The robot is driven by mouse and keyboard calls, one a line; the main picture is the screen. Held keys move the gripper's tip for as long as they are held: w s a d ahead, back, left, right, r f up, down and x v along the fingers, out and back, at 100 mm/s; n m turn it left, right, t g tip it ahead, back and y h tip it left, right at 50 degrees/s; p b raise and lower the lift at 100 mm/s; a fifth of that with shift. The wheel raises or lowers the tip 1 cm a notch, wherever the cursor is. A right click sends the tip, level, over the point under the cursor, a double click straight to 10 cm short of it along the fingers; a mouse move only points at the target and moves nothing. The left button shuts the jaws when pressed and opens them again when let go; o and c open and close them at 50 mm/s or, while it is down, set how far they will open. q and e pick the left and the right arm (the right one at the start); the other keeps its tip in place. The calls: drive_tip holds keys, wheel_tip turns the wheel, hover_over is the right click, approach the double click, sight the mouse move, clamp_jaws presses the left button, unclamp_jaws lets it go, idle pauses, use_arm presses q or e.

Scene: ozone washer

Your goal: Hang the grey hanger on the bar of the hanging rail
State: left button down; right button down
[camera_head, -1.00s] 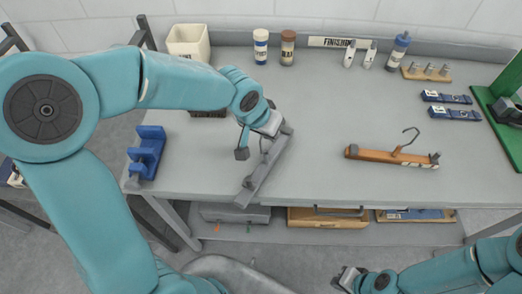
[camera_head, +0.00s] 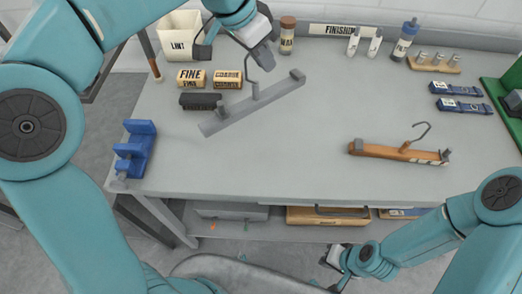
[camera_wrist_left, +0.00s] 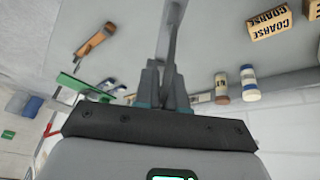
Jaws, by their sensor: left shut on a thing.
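The grey hanger (camera_head: 253,108) hangs tilted in the air over the left part of the table, its right end higher. My left gripper (camera_head: 263,55) is shut on its hook above the body. In the left wrist view the hanger (camera_wrist_left: 173,28) extends away from the closed fingers (camera_wrist_left: 166,85). The hanging rail is not clearly seen; a dark upright post (camera_head: 150,58) stands at the table's left, partly behind my arm, and I cannot tell whether it belongs to the rail. My right gripper (camera_head: 335,268) is low in front of the table, its jaws unclear.
A wooden hanger (camera_head: 400,152) lies at the table's right. A blue holder (camera_head: 135,149) stands at the left edge. A lint bin (camera_head: 180,33), labelled blocks (camera_head: 192,78) and a black brush (camera_head: 200,101) are at the back left. The table's middle is clear.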

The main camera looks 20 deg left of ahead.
use_arm(q)
wheel_tip(320, 180, up, 4)
drive_tip(key=s+d+r+m, duration=0.1)
drive_tip(key=s+d+m, duration=0.1)
drive_tip(key=d+m, duration=0.1)
wheel_tip(320, 180, down, 20)
drive_tip(key=b, duration=0.4)
drive_tip(key=shift+w+a+g+h, duration=0.15)
drive_tip(key=shift+w+g+h, duration=0.15)
drive_tip(key=shift+g, duration=0.1)
drive_tip(key=shift+s, duration=0.1)
drive_tip(key=shift+f, duration=0.2)
drive_tip(key=c, duration=1.2)
unclamp_jaws()
drive_tip(key=shift+r, duration=0.15)
